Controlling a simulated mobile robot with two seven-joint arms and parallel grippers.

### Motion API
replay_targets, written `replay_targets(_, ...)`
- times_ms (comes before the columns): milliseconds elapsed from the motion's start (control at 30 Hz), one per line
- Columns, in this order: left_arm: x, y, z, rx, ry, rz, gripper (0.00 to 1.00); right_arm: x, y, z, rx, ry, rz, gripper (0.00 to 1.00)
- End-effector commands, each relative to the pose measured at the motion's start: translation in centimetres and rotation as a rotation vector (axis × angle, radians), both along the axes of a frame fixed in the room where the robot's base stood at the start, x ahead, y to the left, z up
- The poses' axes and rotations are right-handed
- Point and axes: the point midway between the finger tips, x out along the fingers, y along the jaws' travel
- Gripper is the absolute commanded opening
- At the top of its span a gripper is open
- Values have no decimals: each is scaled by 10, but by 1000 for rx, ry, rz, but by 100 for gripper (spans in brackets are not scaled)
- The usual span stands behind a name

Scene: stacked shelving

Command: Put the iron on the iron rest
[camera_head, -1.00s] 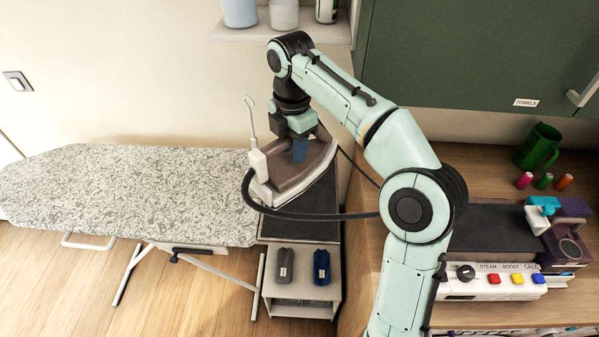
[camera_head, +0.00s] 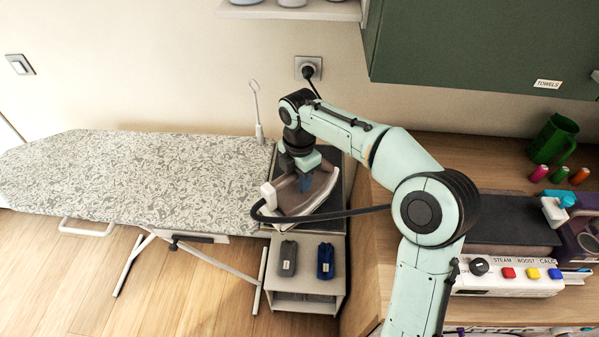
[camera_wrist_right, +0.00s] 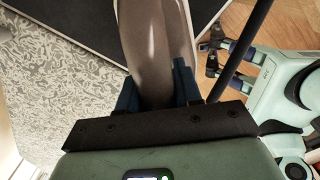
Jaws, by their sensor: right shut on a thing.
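The iron (camera_head: 300,203), grey-brown with a white heel, is low over or on the black top (camera_head: 330,160) of the small shelf unit beside the ironing board. I cannot tell whether it touches that top. My right gripper (camera_head: 304,180) is shut on the iron from above. In the right wrist view, the blue fingers (camera_wrist_right: 157,88) sit on both sides of the iron's body (camera_wrist_right: 153,40), and the black top (camera_wrist_right: 75,25) shows beyond. A dark pad (camera_head: 505,221) lies on the steam station at right.
The patterned ironing board (camera_head: 130,180) adjoins the shelf unit at left. A black hose (camera_head: 350,212) runs from the iron rightward behind my arm. A white cord holder (camera_head: 257,108) stands at the board's end. Two pouches (camera_head: 288,258) lie below. A green mug (camera_head: 553,140) stands at right.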

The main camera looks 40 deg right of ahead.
Motion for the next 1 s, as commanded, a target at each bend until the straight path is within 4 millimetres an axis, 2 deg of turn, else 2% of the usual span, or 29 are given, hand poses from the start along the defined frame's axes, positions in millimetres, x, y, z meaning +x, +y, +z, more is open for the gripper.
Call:
replay_targets(267,-5,0,-8,0,6,0,43,0,0,-34,-1,-1,0,0)
replay_targets(667,-6,0,-9,0,7,0,43,0,0,-37,-1,-3,0,0)
replay_targets(700,-6,0,-9,0,7,0,43,0,0,-40,0,2,0,40)
replay_targets(767,-6,0,-9,0,7,0,43,0,0,-39,0,2,0,60)
replay_targets(1000,-6,0,-9,0,7,0,43,0,0,-39,0,2,0,60)
